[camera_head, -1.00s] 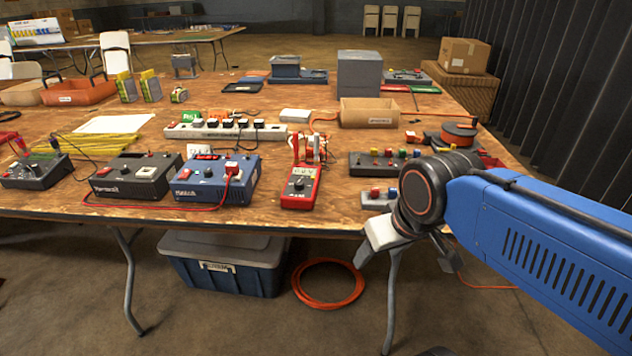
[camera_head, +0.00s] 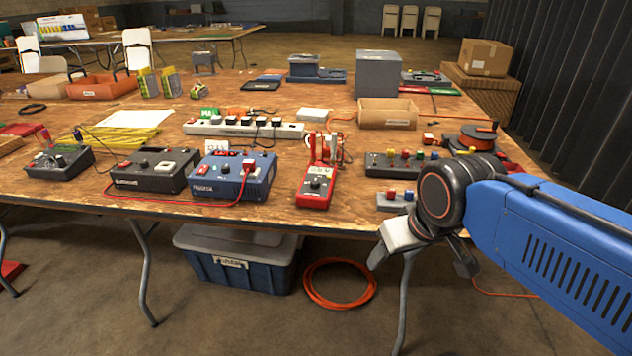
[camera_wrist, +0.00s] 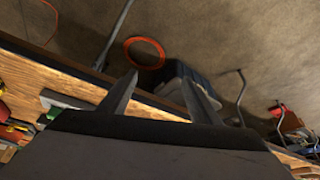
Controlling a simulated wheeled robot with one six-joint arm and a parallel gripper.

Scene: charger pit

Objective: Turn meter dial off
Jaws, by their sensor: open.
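A red multimeter (camera_head: 318,183) lies near the front edge of the wooden table in the head view. Its round dark dial (camera_head: 316,184) sits below a small display; the dial's exact setting is too small to read. My gripper (camera_head: 420,262) hangs in front of the table edge, to the right of the meter and lower than it, apart from it. In the wrist view my gripper (camera_wrist: 160,97) shows two separated fingers with nothing between them. The meter is not recognizable in the wrist view.
A blue device (camera_head: 232,176) and a black device (camera_head: 155,171) stand left of the meter. A terminal block (camera_head: 396,200) and a longer block with coloured knobs (camera_head: 400,166) stand to its right. A blue bin (camera_head: 238,262) and an orange cable coil (camera_head: 339,284) are below the table.

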